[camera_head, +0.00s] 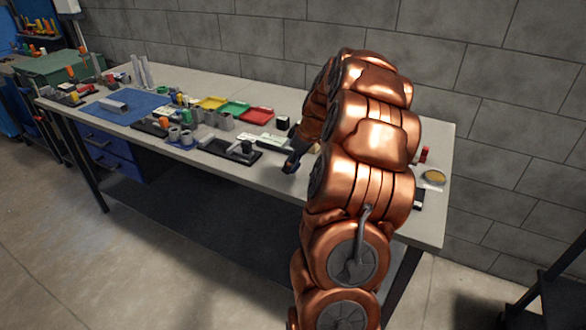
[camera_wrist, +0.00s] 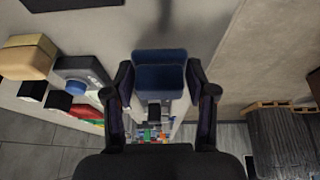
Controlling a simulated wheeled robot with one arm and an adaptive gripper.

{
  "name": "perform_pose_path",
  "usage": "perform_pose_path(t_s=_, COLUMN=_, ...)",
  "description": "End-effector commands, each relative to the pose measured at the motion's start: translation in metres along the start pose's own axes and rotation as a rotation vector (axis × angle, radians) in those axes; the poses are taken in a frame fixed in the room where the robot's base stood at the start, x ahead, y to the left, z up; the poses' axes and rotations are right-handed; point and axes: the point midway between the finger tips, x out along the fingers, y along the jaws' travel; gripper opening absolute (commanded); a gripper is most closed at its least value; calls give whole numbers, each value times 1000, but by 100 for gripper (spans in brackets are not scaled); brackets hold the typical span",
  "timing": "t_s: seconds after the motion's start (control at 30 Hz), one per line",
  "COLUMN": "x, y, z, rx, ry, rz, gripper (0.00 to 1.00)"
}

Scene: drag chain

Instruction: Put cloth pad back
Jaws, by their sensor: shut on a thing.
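My gripper (camera_wrist: 160,82) is shut on a dark blue folded pad, which I take to be the cloth pad (camera_wrist: 158,74), gripped between the two fingers in the wrist view. In the head view my gripper (camera_head: 293,160) is near the front edge of the workbench (camera_head: 275,185), left of my copper arm. The pad is small and dark there, and I cannot tell whether it touches the bench top. My arm hides part of the bench behind it.
A black plate with grey parts (camera_head: 230,150) lies left of my gripper. Yellow, green and red trays (camera_head: 257,115) stand behind it. A blue mat (camera_head: 122,106) lies farther left. A gold disc (camera_head: 433,177) lies at the right end. A tan block (camera_wrist: 27,57) shows in the wrist view.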

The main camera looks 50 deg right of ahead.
Motion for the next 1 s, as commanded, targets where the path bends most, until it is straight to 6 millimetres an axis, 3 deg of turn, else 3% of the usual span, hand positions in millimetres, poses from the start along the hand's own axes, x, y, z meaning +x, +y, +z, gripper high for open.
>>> perform_pose_path(t_s=0.3, x=27, y=-1, z=12, rx=1, ry=-2, rz=-1, gripper=18)
perform_pose_path(t_s=0.7, x=32, y=-1, z=14, rx=0, ry=-1, rz=0, gripper=18)
perform_pose_path(t_s=0.73, x=30, y=-1, z=13, rx=0, ry=-1, rz=0, gripper=59)
perform_pose_path(t_s=0.93, x=30, y=-1, z=13, rx=0, ry=-1, rz=0, gripper=80)
perform_pose_path(t_s=1.0, x=30, y=-1, z=13, rx=0, ry=-1, rz=0, gripper=81)
